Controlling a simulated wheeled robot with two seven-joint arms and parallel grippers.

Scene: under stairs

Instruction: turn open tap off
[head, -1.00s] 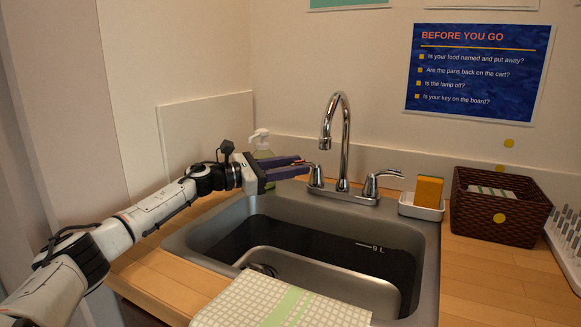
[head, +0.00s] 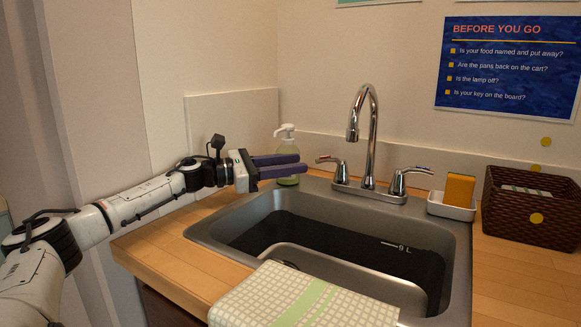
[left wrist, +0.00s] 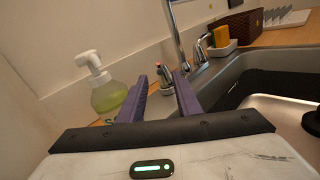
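The chrome tap (head: 371,125) stands behind the sink with a tall curved spout. Its left handle (head: 328,160) has a red mark and its lever points left. Its right handle (head: 412,171) has a blue mark and its lever points right. I cannot make out a stream from the spout. My left gripper (head: 303,163) is left of the left handle, apart from it, fingers pointing at it. In the left wrist view the fingers (left wrist: 160,82) are spread and empty, with the left handle (left wrist: 167,88) ahead between them. My right gripper is not in view.
A green soap bottle (head: 288,178) stands just behind my left gripper. The sink (head: 215,232) has a patterned cloth (head: 300,300) over its front edge. A sponge (head: 459,188) in a white dish (head: 450,208) and a brown basket (head: 525,215) stand right of the tap.

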